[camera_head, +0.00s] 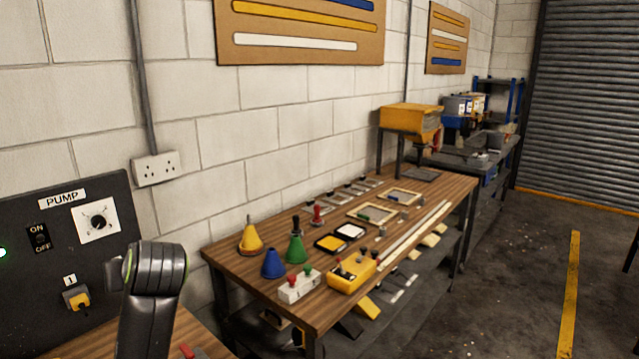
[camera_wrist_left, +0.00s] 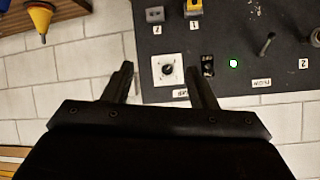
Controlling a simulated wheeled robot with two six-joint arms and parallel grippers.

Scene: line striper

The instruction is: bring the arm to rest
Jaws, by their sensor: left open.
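My left gripper (camera_wrist_left: 160,68) shows in the left wrist view with its two dark fingers apart and nothing between them. It faces the black pump panel (camera_wrist_left: 275,83), which appears upside down there. The panel's white-plated dial (camera_wrist_left: 168,69) lies in line with the gap between the fingers; I cannot tell the distance. In the head view a dark link of my arm rises at the lower left, in front of the panel (camera_head: 20,215). The gripper itself is not seen in that view, and my right gripper is in neither view.
A wooden bench (camera_head: 225,262) along the wall holds coloured cones, a yellow box (camera_head: 352,272) and frames. Open floor (camera_head: 520,270) lies to the right.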

